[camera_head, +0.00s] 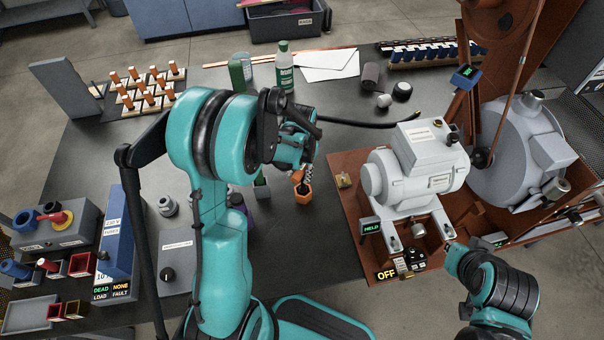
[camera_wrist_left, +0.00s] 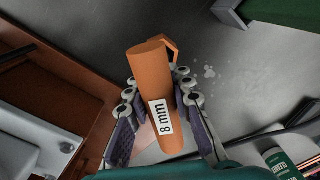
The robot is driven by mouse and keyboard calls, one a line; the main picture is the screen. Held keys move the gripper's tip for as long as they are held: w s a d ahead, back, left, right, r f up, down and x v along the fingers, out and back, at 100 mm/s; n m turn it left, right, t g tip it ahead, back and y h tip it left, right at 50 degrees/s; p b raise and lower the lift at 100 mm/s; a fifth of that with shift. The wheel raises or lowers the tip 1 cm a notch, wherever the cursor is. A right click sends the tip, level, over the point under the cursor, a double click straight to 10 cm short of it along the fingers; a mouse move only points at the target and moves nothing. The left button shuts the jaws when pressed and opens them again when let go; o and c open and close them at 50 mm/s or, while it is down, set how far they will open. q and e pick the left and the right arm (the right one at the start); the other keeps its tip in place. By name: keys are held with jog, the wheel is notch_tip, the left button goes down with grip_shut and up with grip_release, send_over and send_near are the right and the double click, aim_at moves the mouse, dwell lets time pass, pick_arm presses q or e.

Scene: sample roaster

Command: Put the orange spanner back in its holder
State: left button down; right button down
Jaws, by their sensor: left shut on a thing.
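The orange spanner (camera_wrist_left: 168,105) has a thick round handle with a white "8 mm" label. My left gripper (camera_wrist_left: 158,92) is shut on it, with a finger on each side of the handle.
A grey motor (camera_head: 418,165) stands on a brown base (camera_head: 345,210) to the right. A rack of orange-topped pegs (camera_head: 142,92) stands at the back left.

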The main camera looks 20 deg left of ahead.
pick_arm(q)
jog(key=shift+f, duration=0.15)
jog(key=shift+f+b, duration=1.2)
jog(key=shift+f, duration=0.1)
jog(key=c, duration=1.3)
grip_release()
jog(key=shift+o, duration=0.2)
jog(key=shift+r, duration=0.15)
notch_tip(320, 180, up, 12)
jog(key=shift+s+f, duration=0.1)
jog(key=shift+s, duration=0.1)
jog(key=s+d+r+t, duration=0.2)
jog(key=s+d+t, duration=0.1)
jog(key=s, duration=0.4)
jog(key=s+d+r+t, duration=0.3)
jog(key=s, duration=0.4)
jog(key=shift+d+n+t, duration=0.3)
jog(key=shift+t, duration=0.1)
